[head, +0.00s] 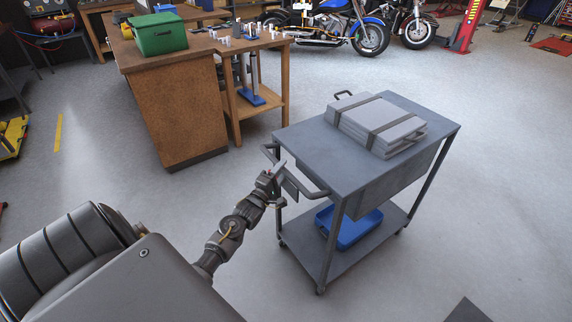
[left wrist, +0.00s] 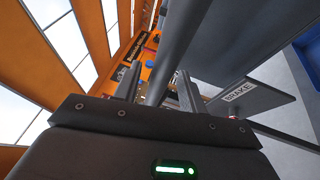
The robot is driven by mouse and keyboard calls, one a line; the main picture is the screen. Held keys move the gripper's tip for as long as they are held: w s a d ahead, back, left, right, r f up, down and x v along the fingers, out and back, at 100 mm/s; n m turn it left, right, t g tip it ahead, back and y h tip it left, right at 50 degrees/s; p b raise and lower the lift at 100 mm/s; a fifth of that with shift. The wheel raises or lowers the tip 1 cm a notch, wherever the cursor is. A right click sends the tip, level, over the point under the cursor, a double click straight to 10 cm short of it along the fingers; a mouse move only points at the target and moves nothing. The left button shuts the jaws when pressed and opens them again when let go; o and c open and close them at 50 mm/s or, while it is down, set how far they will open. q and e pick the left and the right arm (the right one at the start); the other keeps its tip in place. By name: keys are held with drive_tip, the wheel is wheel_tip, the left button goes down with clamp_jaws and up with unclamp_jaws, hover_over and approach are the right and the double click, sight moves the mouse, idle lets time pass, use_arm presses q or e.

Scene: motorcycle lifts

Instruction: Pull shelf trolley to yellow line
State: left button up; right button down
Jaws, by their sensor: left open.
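The grey shelf trolley (head: 300,135) stands upright on castors at the right of the head view. Its tubular handle (head: 305,188) is on the side facing my left arm. My left gripper (head: 279,177) is at this handle with its fingers apart. In the left wrist view, the handle bar (left wrist: 178,48) runs between the two open fingers (left wrist: 158,92); contact cannot be told. A plate marked BRAKE (left wrist: 240,91) is beside the right finger. A short yellow line (head: 58,132) is on the floor at the left. My right gripper is not in view.
A strapped grey case (head: 378,121) lies on the trolley top, and a blue tray (head: 348,228) on its lower shelf. A wooden workbench (head: 180,120) with a green box (head: 158,34) stands between trolley and line. Floor in front of the bench is clear.

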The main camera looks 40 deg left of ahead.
use_arm(q)
drive_tip(key=shift+w+a+r, duration=0.1)
drive_tip(key=shift+w+r, duration=0.05)
drive_tip(key=shift+w, duration=0.5)
drive_tip(key=shift+w+a+r, duration=0.1)
drive_tip(key=shift+w, duration=0.5)
drive_tip(key=shift+c, duration=0.3)
drive_tip(key=shift+d, duration=0.1)
clamp_jaws()
